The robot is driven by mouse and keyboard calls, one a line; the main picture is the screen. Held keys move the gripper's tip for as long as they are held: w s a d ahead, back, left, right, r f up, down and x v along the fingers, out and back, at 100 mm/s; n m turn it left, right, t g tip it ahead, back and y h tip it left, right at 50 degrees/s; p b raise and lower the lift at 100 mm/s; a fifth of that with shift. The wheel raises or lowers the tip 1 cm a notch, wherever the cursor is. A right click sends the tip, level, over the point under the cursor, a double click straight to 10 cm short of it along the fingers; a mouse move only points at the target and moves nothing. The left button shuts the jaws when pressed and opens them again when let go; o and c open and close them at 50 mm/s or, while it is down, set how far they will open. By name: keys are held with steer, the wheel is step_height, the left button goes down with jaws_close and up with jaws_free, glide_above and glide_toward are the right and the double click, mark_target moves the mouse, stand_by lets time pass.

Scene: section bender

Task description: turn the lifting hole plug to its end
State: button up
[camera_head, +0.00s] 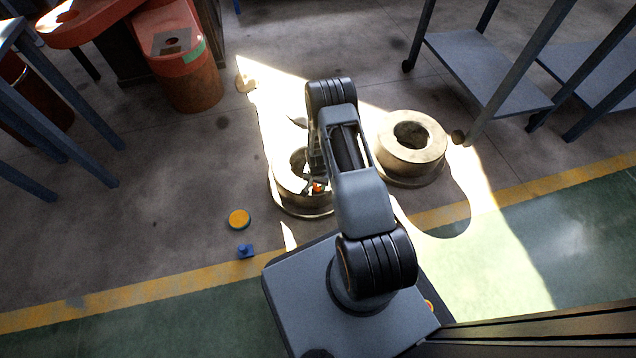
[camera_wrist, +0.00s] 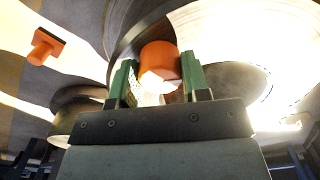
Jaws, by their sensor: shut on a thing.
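The lifting hole plug (camera_wrist: 159,62) is an orange round piece between the two green fingers of my gripper (camera_wrist: 160,82) in the wrist view. The fingers are shut on it from both sides, and its lower part is in bright glare. In the head view my gripper (camera_head: 314,184) is low at the left pale ring-shaped roll (camera_head: 287,186), and a small bit of orange (camera_head: 318,187) shows there. My arm covers the roll's right side. How the plug sits in its hole and how far it is turned cannot be seen.
A second pale ring-shaped roll (camera_head: 412,145) stands to the right. A yellow disc (camera_head: 238,219) and a small blue piece (camera_head: 246,251) are on the floor to the left. A grey cart (camera_head: 487,78) is at upper right, red machinery (camera_head: 183,75) at upper left.

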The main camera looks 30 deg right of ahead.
steer(key=o, duration=0.9)
step_height(320, 180, up, 14)
steer(key=p, duration=0.5)
steer(key=shift+f+p, duration=0.1)
steer(key=shift+p, duration=0.25)
